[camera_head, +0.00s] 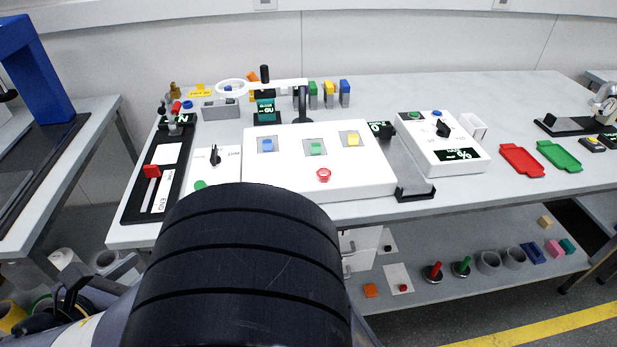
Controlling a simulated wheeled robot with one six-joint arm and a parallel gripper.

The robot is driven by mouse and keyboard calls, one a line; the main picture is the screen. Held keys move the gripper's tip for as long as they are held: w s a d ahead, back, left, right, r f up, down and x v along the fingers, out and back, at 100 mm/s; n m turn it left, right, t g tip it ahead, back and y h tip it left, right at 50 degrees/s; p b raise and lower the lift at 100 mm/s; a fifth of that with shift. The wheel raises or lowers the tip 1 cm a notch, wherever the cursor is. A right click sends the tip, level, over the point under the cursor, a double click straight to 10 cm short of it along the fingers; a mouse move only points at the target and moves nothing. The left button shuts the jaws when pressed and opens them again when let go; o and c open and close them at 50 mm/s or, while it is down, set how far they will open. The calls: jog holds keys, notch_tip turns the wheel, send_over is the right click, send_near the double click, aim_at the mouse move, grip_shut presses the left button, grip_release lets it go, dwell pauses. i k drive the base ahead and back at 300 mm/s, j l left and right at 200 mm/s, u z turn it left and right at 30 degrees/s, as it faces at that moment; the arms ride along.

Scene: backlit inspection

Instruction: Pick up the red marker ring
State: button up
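A small red round piece (323,174), which looks like the red marker ring, sits on the white panel box (268,199) near its front edge, below the green square. Its centre is too small to make out clearly. Dark finger-like parts at the lower left, which look like my gripper (72,290), are well to the left of the table and far from the red piece. Whether they are open or shut does not show. My large black arm link fills the lower middle and hides part of the table's front edge and the panel's lower left corner.
A magnifier lamp (232,86) on an arm stands behind the panel. A black tray with a red slider (152,171) lies left. A white control box (433,140), red tray (521,160) and green tray (559,156) are right. The lower shelf (440,289) holds small parts.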

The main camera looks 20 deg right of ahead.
aim_at(322, 171)
jog(key=i+j+z, duration=0.1)
jog(key=j, duration=0.4)
jog(key=i+j+z, duration=0.15)
jog(key=j, duration=0.35)
jog(key=i+j+z, duration=0.1)
jog(key=j, duration=0.45)
jog(key=z, duration=2.15)
